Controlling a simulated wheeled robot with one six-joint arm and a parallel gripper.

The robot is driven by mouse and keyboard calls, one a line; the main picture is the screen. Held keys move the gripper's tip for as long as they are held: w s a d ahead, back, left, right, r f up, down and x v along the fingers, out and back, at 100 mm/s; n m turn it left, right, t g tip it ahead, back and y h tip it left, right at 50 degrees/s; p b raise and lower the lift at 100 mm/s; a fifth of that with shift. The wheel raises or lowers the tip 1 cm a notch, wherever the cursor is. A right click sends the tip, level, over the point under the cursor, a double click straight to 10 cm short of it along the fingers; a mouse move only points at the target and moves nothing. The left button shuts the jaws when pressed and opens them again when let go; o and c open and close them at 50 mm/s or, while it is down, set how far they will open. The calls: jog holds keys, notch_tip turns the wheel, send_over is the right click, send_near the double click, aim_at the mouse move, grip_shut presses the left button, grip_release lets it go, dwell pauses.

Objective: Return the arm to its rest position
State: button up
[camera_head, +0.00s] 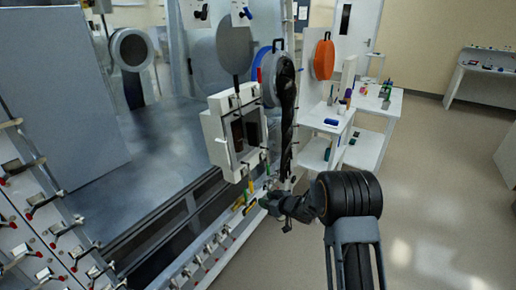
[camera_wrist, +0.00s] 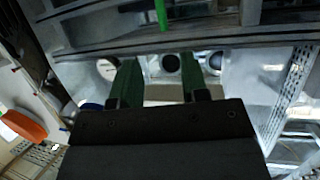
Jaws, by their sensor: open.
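My arm (camera_head: 346,196) reaches in from the lower right and bends toward the glovebox front. My gripper (camera_head: 266,203) is small and partly hard to make out there, just below the white box-like frame and close to the yellow- and green-handled items. In the wrist view my gripper (camera_wrist: 159,82) shows two dark green fingers spread apart with nothing held between them. A grey ledge crosses beyond the fingertips, with a thin green rod (camera_wrist: 161,14) in front of it.
The white box-like frame (camera_head: 214,139) stands out from the glovebox. A long black item (camera_head: 288,112) hangs beside it. An orange round cover (camera_head: 324,60) and a white table (camera_head: 384,102) with small objects are beyond. The floor (camera_head: 440,190) at right is clear.

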jog(key=s+d+f+m+g+h, duration=0.25)
jog(key=d+f+h, duration=0.25)
jog(key=d+h, duration=0.25)
jog(key=s+d+r+m+g+h, duration=0.3)
jog(key=s+d+r, duration=0.2)
jog(key=s, duration=0.4)
jog(key=s+a+r+m+g+y+p, duration=0.1)
jog(key=s+a+r+m+p, duration=0.1)
jog(key=s+r, duration=1.5)
jog(key=s+a+m, duration=0.1)
jog(key=s, duration=0.2)
jog(key=shift+s+r+p, duration=0.15)
jog(key=shift+r+p, duration=0.15)
jog(key=shift+r, duration=0.1)
